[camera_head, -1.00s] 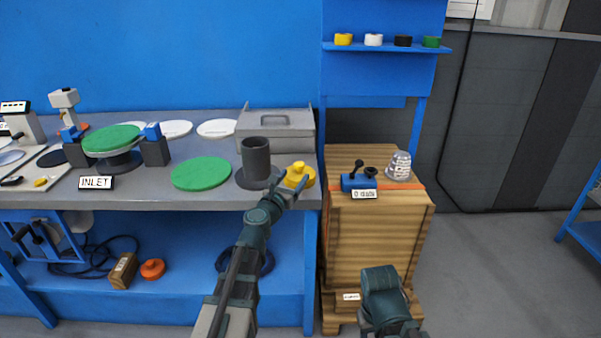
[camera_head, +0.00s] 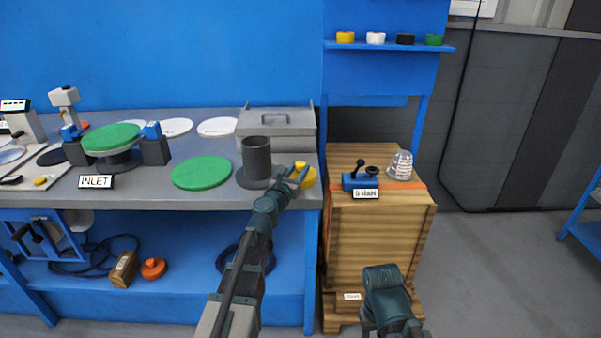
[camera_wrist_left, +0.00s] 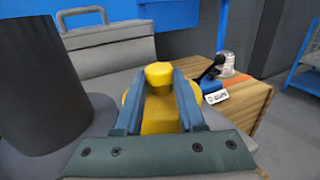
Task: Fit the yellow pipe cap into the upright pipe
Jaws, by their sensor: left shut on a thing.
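The upright pipe (camera_head: 256,158) is a dark grey open cylinder on a round flange near the bench's front edge. It also fills the left side of the left wrist view (camera_wrist_left: 42,85). The yellow pipe cap (camera_head: 306,177) is just right of the pipe at the bench's right end. In the left wrist view the cap's knob (camera_wrist_left: 159,75) sits between the fingers. My left gripper (camera_head: 296,169) is shut on the cap; whether the cap touches the bench is hard to tell. My right arm (camera_head: 387,292) shows at the lower right, but its fingertips are not clearly visible.
A grey toolbox (camera_head: 276,124) stands behind the pipe. A green disc (camera_head: 201,172) lies left of it. A wooden crate (camera_head: 378,240) stands right of the bench, with a blue valve (camera_head: 359,181) and a clear ribbed part (camera_head: 400,166) on top.

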